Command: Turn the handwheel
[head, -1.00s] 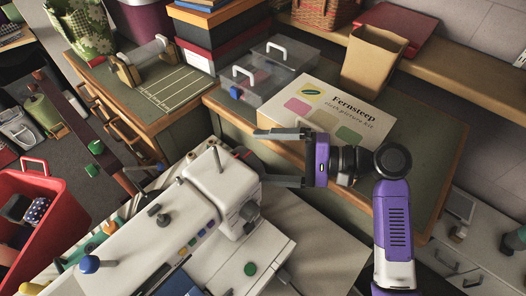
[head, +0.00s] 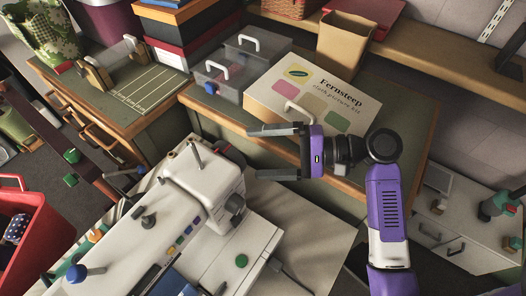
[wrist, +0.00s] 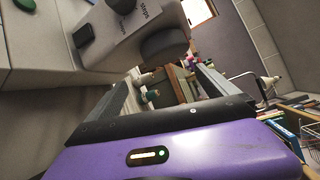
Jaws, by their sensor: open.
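The white sewing machine (head: 205,190) stands on the light table. Its dark handwheel (head: 235,204) is on the end facing right. In the wrist view a dark round wheel (wrist: 165,45) shows at top centre on the pale machine body (wrist: 120,35). My purple gripper (head: 255,152) is open and empty, its two grey fingers pointing left in the head view. In the wrist view the wheel lies above the gap between the fingers (wrist: 165,92). Nothing hides the handwheel's outer side in the head view.
A Fernsteep kit box (head: 313,92) and a clear lidded case (head: 240,68) sit on the green-topped bench behind my gripper. A metal spool pin (head: 194,154) stands up from the machine top. A red bin (head: 35,225) is at left. Bare tabletop lies right of the machine.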

